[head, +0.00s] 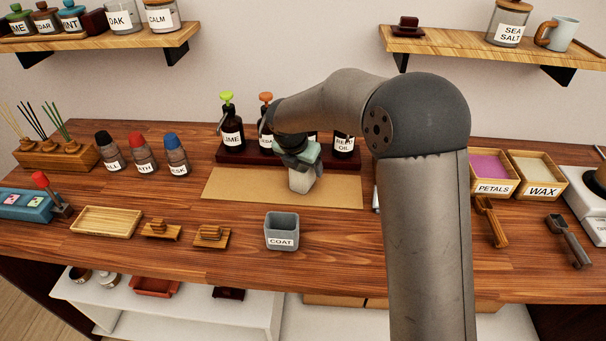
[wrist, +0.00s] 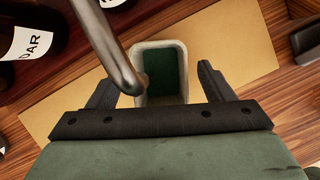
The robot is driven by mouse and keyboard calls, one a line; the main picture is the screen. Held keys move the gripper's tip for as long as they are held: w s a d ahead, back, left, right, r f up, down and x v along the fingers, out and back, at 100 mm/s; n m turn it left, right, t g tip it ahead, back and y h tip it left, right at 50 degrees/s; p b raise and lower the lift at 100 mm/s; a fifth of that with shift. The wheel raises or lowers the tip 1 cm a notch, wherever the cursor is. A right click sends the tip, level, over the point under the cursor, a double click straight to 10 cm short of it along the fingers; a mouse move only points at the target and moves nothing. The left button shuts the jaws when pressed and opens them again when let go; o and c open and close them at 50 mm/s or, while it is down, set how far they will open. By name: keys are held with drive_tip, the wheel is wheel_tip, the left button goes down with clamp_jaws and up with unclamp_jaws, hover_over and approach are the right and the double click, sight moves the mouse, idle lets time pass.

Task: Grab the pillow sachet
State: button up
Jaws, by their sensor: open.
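I cannot clearly pick out a pillow sachet in either view. A pale, open-topped cup-like thing (head: 301,181) with a dark green inside stands on the tan mat (head: 235,188); it also shows in the wrist view (wrist: 181,53). My gripper (wrist: 160,85) is open, with one dark finger on each side of the pale thing and gaps showing. In the head view my gripper (head: 302,158) is just above it, partly hidden by my arm. A curved grey metal tube (wrist: 108,45) crosses the wrist view and covers the pale thing's left edge.
A grey COAT cup (head: 281,233) is in front. Petals (head: 491,168) and wax (head: 541,170) boxes are at right. Small capped bottles (head: 142,153) and an empty wooden tray (head: 106,221) are at left.

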drive_tip(key=shift+w+f, duration=0.1)
drive_tip(key=shift+f, duration=0.25)
drive_tip(key=c, duration=1.2)
drive_tip(key=shift+o, duration=0.2)
drive_tip(key=shift+r, duration=0.15)
